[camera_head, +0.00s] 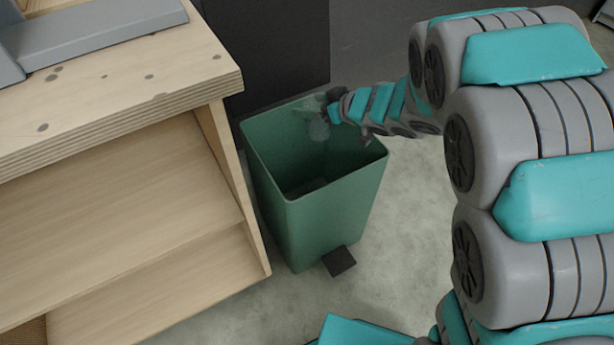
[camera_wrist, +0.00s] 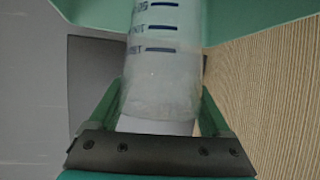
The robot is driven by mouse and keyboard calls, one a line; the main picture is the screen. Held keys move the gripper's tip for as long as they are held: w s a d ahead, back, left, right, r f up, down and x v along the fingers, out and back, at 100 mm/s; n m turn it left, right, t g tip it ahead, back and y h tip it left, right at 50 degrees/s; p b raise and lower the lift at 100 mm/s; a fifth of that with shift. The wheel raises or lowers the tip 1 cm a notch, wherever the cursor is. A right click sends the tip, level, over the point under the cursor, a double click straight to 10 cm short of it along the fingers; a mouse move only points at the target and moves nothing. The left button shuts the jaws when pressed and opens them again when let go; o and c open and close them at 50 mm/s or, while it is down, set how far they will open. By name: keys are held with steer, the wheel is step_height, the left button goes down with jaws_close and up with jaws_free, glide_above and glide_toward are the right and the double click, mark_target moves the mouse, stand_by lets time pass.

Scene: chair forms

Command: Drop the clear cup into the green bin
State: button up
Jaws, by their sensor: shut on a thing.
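The green bin (camera_head: 327,211) stands open-topped on the floor, right of the wooden shelf unit. My gripper (camera_head: 322,110) is over the bin's far part, near its back rim. It is shut on the clear cup (camera_head: 319,128), which shows faintly against the bin's inside. In the wrist view the clear cup (camera_wrist: 162,75), with dark blue printed marks, sits between the two green fingers of my gripper (camera_wrist: 160,115). A green strip of the bin (camera_wrist: 265,15) shows behind it. How deep the cup hangs relative to the rim is hard to tell.
The wooden shelf unit (camera_head: 120,85) stands close on the bin's left, with grey parts (camera_head: 100,32) on its top. A dark panel (camera_head: 265,50) is behind the bin. A black pedal (camera_head: 339,262) sticks out at the bin's front. Bare floor (camera_head: 415,240) lies to the right.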

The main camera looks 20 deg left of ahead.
steer(key=o, duration=0.8)
steer(key=shift+p+v, duration=0.4)
steer(key=shift+v, duration=3.55)
steer(key=shift+w, duration=0.1)
